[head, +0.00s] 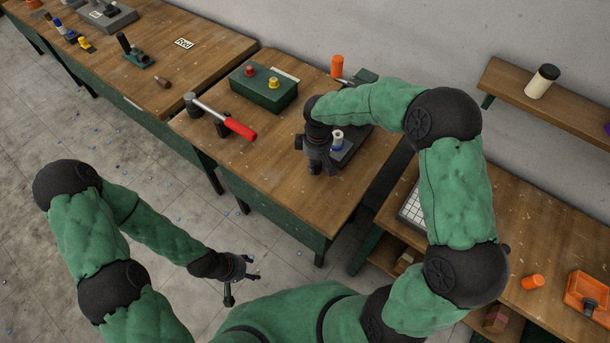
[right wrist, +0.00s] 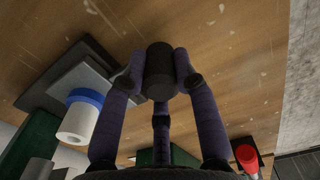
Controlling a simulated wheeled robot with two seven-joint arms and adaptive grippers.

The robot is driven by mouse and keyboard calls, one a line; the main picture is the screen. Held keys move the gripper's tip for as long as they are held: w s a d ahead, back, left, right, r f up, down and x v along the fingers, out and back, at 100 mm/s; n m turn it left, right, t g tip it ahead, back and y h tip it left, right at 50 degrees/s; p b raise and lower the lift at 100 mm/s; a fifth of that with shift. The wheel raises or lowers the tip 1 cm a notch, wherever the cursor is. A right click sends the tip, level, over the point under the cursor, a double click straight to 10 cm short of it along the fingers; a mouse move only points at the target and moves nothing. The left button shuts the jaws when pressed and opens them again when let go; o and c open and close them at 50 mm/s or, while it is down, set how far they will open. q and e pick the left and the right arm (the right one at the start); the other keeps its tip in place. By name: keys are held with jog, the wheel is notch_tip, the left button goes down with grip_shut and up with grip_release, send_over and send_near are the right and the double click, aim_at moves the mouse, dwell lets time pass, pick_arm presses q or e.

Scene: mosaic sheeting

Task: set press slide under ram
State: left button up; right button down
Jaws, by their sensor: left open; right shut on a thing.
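My right gripper (head: 321,170) is shut on a black cylindrical knob (right wrist: 160,72), which shows between its fingers in the right wrist view. A dark grey plate (right wrist: 62,88), seemingly part of the press slide, lies beside the gripper; whether the knob joins it is hidden. A white cylinder with a blue band (right wrist: 78,120) stands on the plate. It also shows in the head view (head: 337,141), just right of the gripper. A green press part (head: 364,76) shows behind my right arm, which hides most of the press and the ram. My left gripper (head: 246,275) is open and empty above the floor.
On the same table, a lever with a red handle (head: 240,128) and a green button box (head: 263,88) lie to the left. An orange bottle (head: 337,66) stands behind. The table's front left is clear. Other benches (head: 550,240) flank it, with gaps between.

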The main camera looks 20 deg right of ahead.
jog(key=w+d, duration=0.4)
jog(key=d, duration=0.1)
jog(key=shift+r, duration=0.1)
jog(key=c, duration=1.3)
grip_release()
jog(key=o, duration=0.3)
jog(key=shift+o, duration=0.2)
notch_tip(320, 180, up, 12)
